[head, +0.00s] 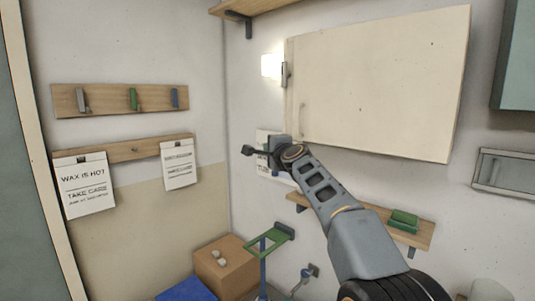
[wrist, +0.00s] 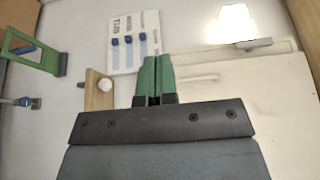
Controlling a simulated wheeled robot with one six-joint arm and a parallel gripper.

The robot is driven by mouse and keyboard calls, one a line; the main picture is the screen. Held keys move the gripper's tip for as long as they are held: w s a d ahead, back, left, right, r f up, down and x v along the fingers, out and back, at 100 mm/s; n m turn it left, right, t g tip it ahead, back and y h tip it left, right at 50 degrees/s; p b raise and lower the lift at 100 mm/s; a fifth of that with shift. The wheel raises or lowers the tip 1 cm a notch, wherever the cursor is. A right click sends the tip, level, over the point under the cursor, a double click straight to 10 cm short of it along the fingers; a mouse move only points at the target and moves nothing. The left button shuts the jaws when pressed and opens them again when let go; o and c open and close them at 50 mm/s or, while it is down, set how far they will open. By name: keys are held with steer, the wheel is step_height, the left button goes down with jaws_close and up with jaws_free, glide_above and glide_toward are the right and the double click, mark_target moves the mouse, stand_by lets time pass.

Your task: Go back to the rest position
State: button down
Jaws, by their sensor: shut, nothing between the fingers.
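My gripper (head: 249,151) is raised in front of the back wall near the corner, left of the white cabinet (head: 380,85). In the wrist view its green fingertips (wrist: 157,72) are together, with nothing held between them. Behind them hangs a white sheet (wrist: 135,42) with blue marks, partly hidden by my gripper in the head view. The cabinet door (wrist: 240,110) with its pale handle (wrist: 195,79) fills the right of the wrist view.
A wooden shelf (head: 425,233) bears a green block (head: 403,218) below the cabinet. A cardboard-brown box (head: 235,275), a blue item (head: 187,290) and a green frame (head: 270,240) stand low near the corner. A hook rail (head: 110,99) and notices are on the left wall. A lamp (head: 270,66) glows beside the cabinet.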

steer(key=s+a+f+n+g, duration=0.1)
steer(key=s+f+n+g, duration=0.25)
steer(key=f, duration=0.45)
steer(key=s+f+n+g, duration=0.3)
steer(key=f+n, duration=0.1)
steer(key=f, duration=0.3)
steer(key=s+d+f+n+g+h, duration=0.2)
steer(key=s+f, duration=0.3)
steer(key=s, duration=0.5)
steer(key=s+d+f+n+g+h, duration=0.1)
steer(key=s+d+f, duration=0.4)
steer(key=s, duration=0.6)
steer(key=s+d+f+n+g+h, duration=0.2)
steer(key=s+f, duration=0.4)
steer(key=s, duration=0.5)
steer(key=shift+d+n+g+h, duration=0.3)
steer(key=shift+d+n+g, duration=0.15)
steer(key=shift+d+n, duration=0.65)
steer(key=c, duration=1.9)
jaws_free()
steer(key=shift+w+d, duration=0.1)
